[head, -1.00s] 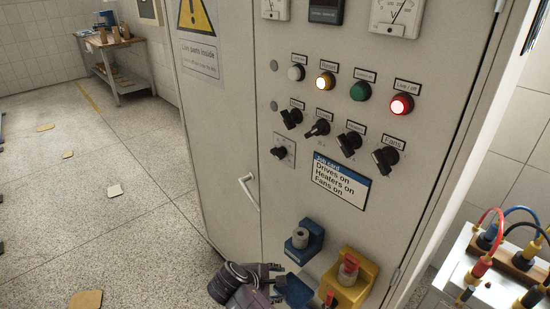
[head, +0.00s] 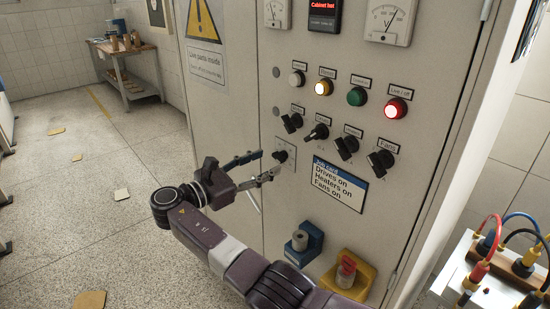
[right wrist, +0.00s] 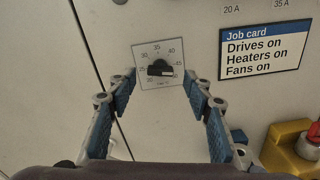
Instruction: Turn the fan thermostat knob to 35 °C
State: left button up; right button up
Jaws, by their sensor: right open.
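The thermostat knob (head: 281,156) is a small black knob on a pale square plate on the cabinet door. In the right wrist view the knob (right wrist: 160,69) lies roughly horizontal on its dial plate (right wrist: 143,51), which has 35 near the top; I cannot tell for sure which number it points at. My right gripper (head: 266,166) is open just in front of the plate. In the right wrist view its blue-padded fingers (right wrist: 161,79) stand on either side of the knob, with gaps between. My left gripper is not in view.
A row of black selector knobs (head: 348,147) and lit buttons (head: 323,87) sits above. The job card (head: 339,184) is right of the thermostat. A blue holder (head: 310,237) and a yellow box (head: 354,271) stick out below. A door handle is partly behind my gripper.

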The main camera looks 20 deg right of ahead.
aim_at(276, 158)
jog(key=shift+p+x, duration=0.3)
jog(key=shift+x, duration=1.9)
jog(key=shift+c, duration=0.5)
jog(key=c, duration=1)
